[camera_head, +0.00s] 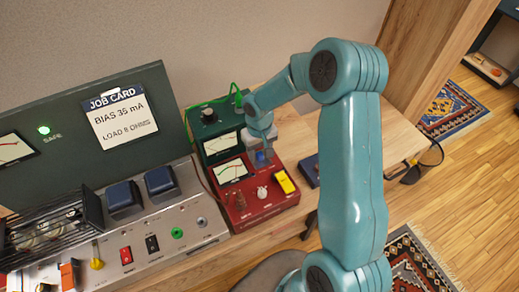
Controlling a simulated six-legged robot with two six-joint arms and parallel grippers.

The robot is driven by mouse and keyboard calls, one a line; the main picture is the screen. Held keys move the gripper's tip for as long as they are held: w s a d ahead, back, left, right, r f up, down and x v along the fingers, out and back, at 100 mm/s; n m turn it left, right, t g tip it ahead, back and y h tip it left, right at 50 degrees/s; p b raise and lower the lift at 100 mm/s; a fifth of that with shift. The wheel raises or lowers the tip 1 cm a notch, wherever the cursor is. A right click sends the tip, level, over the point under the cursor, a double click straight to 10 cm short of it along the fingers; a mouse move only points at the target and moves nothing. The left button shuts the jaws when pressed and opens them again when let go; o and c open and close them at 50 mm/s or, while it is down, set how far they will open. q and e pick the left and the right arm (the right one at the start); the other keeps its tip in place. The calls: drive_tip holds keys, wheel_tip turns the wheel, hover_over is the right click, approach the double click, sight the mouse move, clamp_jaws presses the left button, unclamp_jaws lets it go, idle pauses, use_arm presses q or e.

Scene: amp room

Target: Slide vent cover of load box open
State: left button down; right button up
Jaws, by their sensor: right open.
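A red box (240,207) with a meter, a white knob and a yellow part stands on the bench at centre. A dark green box (205,150) with its own meter and a green cable stands behind it. No label shows which one is the load box, and I cannot clearly make out a vent cover. My right gripper (262,153) is open, pointing down at the back right of the red box, by a small blue part. Its fingertips are small and partly hidden, so I cannot tell whether they touch anything. My left gripper is out of view.
A grey amplifier chassis (170,232) with a dark green back panel fills the left, with tubes behind a black cage (50,235). A job card (122,118) hangs on the panel. A dark blue object (309,170) lies right of the red box. Bare bench (393,140) shows further right.

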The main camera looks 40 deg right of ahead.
drive_tip(key=shift+d, duration=0.1)
drive_tip(key=c, duration=0.5)
clamp_jaws()
drive_tip(key=d, duration=0.1)
drive_tip(key=s+d+b, duration=0.1)
drive_tip(key=d, duration=0.3)
drive_tip(key=shift+s+d, duration=0.2)
drive_tip(key=shift+s, duration=0.15)
drive_tip(key=shift+r, duration=0.1)
drive_tip(key=shift+d, duration=0.15)
drive_tip(key=o, duration=0.5)
unclamp_jaws()
drive_tip(key=shift+s, duration=0.1)
